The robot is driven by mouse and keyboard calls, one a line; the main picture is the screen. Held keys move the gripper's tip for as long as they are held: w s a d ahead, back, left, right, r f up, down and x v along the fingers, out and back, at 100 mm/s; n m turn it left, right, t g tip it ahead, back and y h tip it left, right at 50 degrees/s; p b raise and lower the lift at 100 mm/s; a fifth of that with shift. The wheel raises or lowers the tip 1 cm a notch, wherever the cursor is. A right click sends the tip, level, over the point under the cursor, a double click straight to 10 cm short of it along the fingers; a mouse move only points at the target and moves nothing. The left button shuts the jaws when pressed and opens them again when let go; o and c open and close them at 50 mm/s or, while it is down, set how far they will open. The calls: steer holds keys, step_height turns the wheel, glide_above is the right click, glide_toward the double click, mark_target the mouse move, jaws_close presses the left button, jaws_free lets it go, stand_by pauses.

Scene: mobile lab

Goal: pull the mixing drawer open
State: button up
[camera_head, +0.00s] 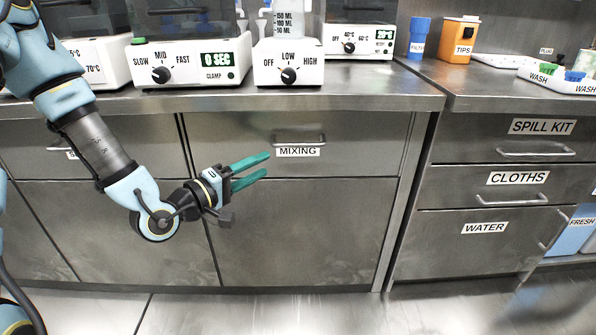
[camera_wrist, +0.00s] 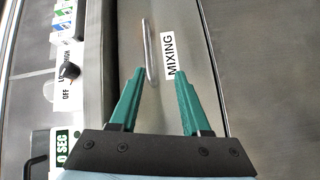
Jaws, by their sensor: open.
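The mixing drawer (camera_head: 350,160) is a steel front under the bench top, shut flush, with a white MIXING label. Its bar handle (camera_head: 298,141) is horizontal, just above the label. In the wrist view the handle (camera_wrist: 149,52) runs up the picture beside the MIXING label (camera_wrist: 170,56). My gripper (camera_head: 268,165) has teal fingers, open and empty, in front of the drawer, a little left of and below the handle. In the wrist view my gripper (camera_wrist: 160,75) points at the drawer front, with the handle's near end around the fingertips' level, not clearly between them.
Above, the bench top (camera_head: 330,97) carries a hot plate marked OFF, LOW, HIGH (camera_head: 288,72) and a shaker with a 0 SEC display (camera_head: 190,62). At right are drawers labelled SPILL KIT (camera_head: 480,128) and CLOTHS (camera_head: 460,190). The floor in front is clear.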

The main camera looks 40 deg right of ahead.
mark_target(295, 147)
steer(key=shift+n+h, duration=0.5)
steer(key=shift+h, duration=0.3)
steer(key=d, duration=0.3)
steer(key=d+r, duration=0.1)
steer(key=d, duration=0.3)
steer(key=d+r+b, duration=0.1)
steer(key=d, duration=0.3)
steer(key=shift+s+d, duration=0.15)
steer(key=shift+s, duration=0.1)
jaws_close()
stand_by(0.4)
